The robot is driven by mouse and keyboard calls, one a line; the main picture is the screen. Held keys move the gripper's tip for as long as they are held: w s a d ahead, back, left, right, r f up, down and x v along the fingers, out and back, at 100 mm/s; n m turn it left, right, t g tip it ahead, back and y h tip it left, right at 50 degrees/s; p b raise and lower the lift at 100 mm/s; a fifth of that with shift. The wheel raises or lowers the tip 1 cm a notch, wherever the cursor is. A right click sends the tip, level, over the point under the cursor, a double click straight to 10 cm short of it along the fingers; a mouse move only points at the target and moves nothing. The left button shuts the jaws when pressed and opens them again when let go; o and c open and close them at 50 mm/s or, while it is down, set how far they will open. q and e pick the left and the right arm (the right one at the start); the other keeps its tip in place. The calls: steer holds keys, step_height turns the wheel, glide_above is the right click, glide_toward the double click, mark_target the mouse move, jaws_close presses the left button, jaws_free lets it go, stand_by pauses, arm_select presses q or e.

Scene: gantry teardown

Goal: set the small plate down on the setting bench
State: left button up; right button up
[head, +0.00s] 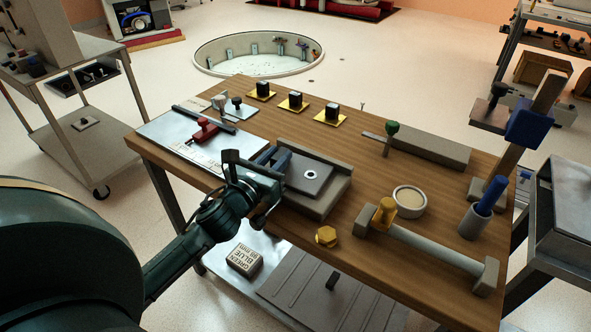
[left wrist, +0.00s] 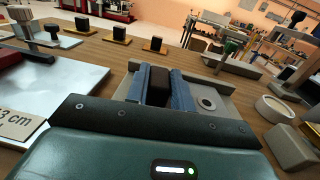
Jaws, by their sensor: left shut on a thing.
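The small plate (head: 318,181) is a flat grey square with a round dark-centred hole; it also shows in the left wrist view (left wrist: 216,113). It lies level within a grey raised-edge fixture (head: 337,160) on the wooden bench (head: 265,126). My left gripper (head: 278,160) is over the plate's left side. Its blue fingers are shut on a dark block (left wrist: 160,84) that appears to be the plate's grip. The fingers hide part of the plate, and I cannot tell whether its underside touches the fixture. My right gripper is not in view.
A metal sheet with a red clamp (head: 203,131) lies left of the fixture. Several black blocks on yellow pads (head: 295,101) stand behind. Bare wood lies between them.

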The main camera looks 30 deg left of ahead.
arm_select(q)
jaws_close()
steer(key=shift+r, duration=0.1)
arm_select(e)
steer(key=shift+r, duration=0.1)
